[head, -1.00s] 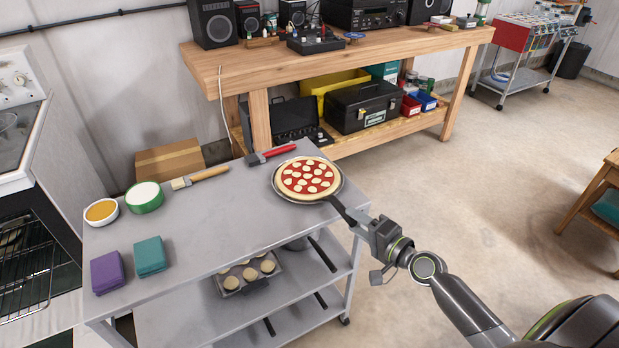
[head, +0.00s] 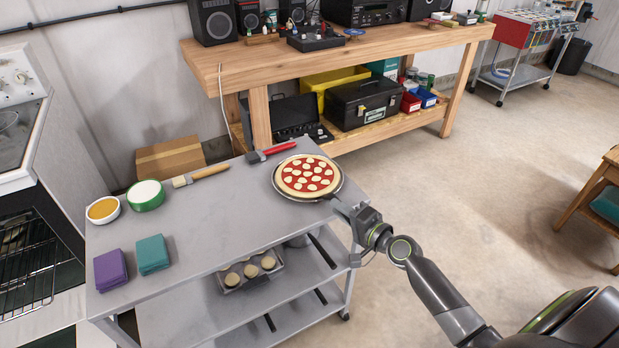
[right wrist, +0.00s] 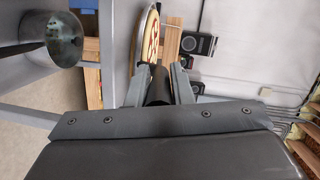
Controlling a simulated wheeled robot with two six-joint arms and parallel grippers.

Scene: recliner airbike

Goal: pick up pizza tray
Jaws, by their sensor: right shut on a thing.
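I cannot tell whether the tray is clear of the cart top. My left gripper is not in view.
The grey cart (head: 215,225) also holds a red-handled tool (head: 277,149), a brush (head: 205,175), two bowls, and purple and teal cloths. A muffin tin (head: 250,273) sits on its lower shelf. A wooden workbench (head: 350,55) stands behind. Open floor lies to the right.

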